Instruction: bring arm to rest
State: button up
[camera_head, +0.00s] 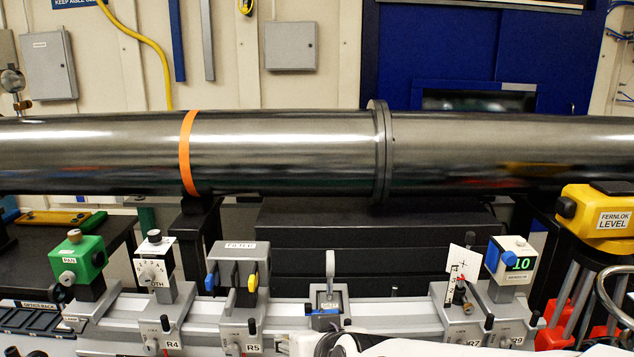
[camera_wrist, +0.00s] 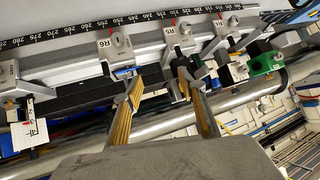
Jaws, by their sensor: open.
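My gripper (camera_wrist: 160,78) shows in the wrist view with its two fingers spread apart and nothing between them. Its fingertips point toward the rail (camera_wrist: 70,58) with its scale and carriers, and I cannot tell how far off they are. The gripper itself is not visible in the head view. There, a white and dark part of my arm (camera_head: 430,346) shows at the bottom edge, in front of the rail (camera_head: 200,308). Most of the arm is out of view.
A steel beam pipe (camera_head: 290,150) with an orange band crosses behind the rail. A green unit (camera_head: 84,258), a dial unit (camera_head: 153,272), a grey unit (camera_head: 238,262) and a display unit (camera_head: 510,265) stand on carriers. A yellow level (camera_head: 598,212) is at right.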

jog(key=s+d+m+g+h, duration=0.2)
jog(key=s+d+g+h, duration=0.2)
jog(key=s+d, duration=1.5)
jog(key=s, duration=0.4)
jog(key=shift+s+d+m, duration=0.2)
jog(key=shift+d+m, duration=0.1)
jog(key=shift+d, duration=0.1)
jog(key=shift+w+r, duration=0.1)
dwell(1.9)
